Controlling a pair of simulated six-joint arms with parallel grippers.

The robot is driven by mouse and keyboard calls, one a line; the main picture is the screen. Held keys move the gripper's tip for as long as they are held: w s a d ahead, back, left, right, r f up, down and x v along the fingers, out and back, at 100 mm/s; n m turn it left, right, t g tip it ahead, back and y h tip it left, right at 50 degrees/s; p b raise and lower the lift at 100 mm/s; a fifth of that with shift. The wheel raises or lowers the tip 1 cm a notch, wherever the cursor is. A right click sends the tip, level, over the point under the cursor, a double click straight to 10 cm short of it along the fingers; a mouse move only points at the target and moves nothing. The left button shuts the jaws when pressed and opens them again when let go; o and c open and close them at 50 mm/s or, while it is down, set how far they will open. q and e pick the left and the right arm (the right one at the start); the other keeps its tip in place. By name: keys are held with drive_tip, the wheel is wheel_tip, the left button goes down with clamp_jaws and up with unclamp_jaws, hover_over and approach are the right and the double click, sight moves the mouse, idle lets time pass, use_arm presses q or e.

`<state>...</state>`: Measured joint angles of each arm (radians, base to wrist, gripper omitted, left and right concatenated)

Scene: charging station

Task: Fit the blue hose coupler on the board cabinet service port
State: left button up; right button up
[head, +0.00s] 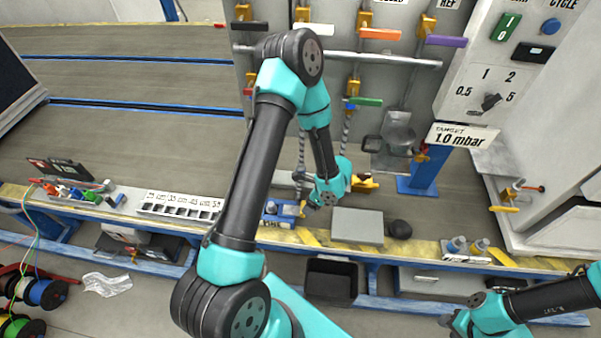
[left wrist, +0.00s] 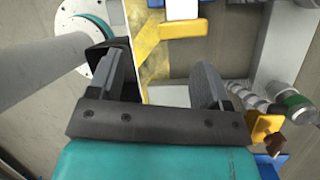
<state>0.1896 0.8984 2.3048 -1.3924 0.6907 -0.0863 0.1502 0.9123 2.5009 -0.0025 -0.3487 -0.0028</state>
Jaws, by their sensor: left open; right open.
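A small blue fitting (head: 271,208), perhaps the blue hose coupler, is at the bench front, left of my left gripper (head: 314,201). I cannot tell it for certain. My left gripper is low over the bench in front of the board; its fingers are small and partly hidden there. In the left wrist view the left gripper (left wrist: 157,65) is open, with nothing between its fingers. My right gripper (head: 447,322) is at the bottom right, away from the board, and is open. A valved port (head: 516,188) shows on the cabinet at right; I cannot tell whether it is the service port.
The board (head: 330,20) carries coloured-handled valves and hanging hoses. A grey block (head: 357,226) and a black ball (head: 400,229) are right of my left gripper. A green-ended hose (left wrist: 296,103) and a brass valve (left wrist: 266,126) are right of the left gripper. Coloured parts lie at bench left.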

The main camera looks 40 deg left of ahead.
sight(301, 167)
use_arm(q)
drive_tip(key=w+a+r+m+t+y, duration=0.2)
drive_tip(key=w+t, duration=0.1)
drive_tip(key=w, duration=0.2)
drive_tip(key=w+a+r+m+t+y, duration=0.2)
drive_tip(key=w+a+r+m+y, duration=0.1)
drive_tip(key=w, duration=0.3)
drive_tip(key=shift+w+r+t, duration=0.15)
drive_tip(key=shift+r+t, duration=0.2)
drive_tip(key=shift+t, duration=0.05)
drive_tip(key=x, duration=1.2)
drive_tip(key=shift+a, duration=0.15)
drive_tip(key=shift+s+x, duration=0.1)
drive_tip(key=shift+x, duration=1.2)
drive_tip(key=shift+s+x, duration=0.15)
drive_tip(key=shift+x, duration=1.15)
drive_tip(key=shift+a, duration=0.15)
